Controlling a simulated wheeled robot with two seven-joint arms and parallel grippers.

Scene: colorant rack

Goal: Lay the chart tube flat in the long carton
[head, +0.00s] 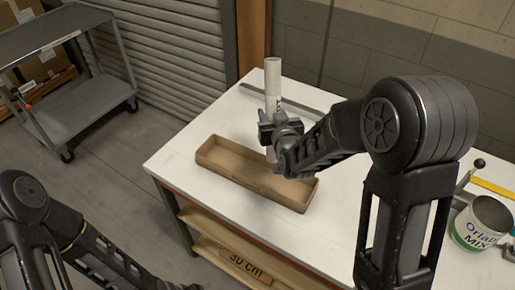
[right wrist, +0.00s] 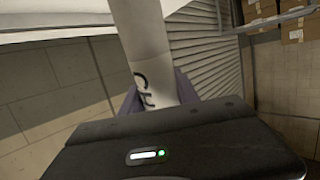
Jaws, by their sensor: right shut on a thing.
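The chart tube (head: 273,78) is a white cylinder standing upright in the head view. My right gripper (head: 266,124) is shut around its middle. The tube's lower end shows below the gripper, by the far long wall of the carton; whether it touches anything is unclear. In the right wrist view the tube (right wrist: 146,45) with dark lettering runs up between the purple-grey fingers (right wrist: 158,95). The long carton (head: 225,174) is a brown, shallow, open box lying on the white table; its visible inside is empty. My left arm is at the lower left, its gripper out of frame.
The white table (head: 180,150) has free room around the carton. A grey bar (head: 255,90) lies behind the tube. A paint can (head: 480,222) and a yellow strip (head: 492,187) are at the right. A grey cart (head: 75,100) stands at the back left.

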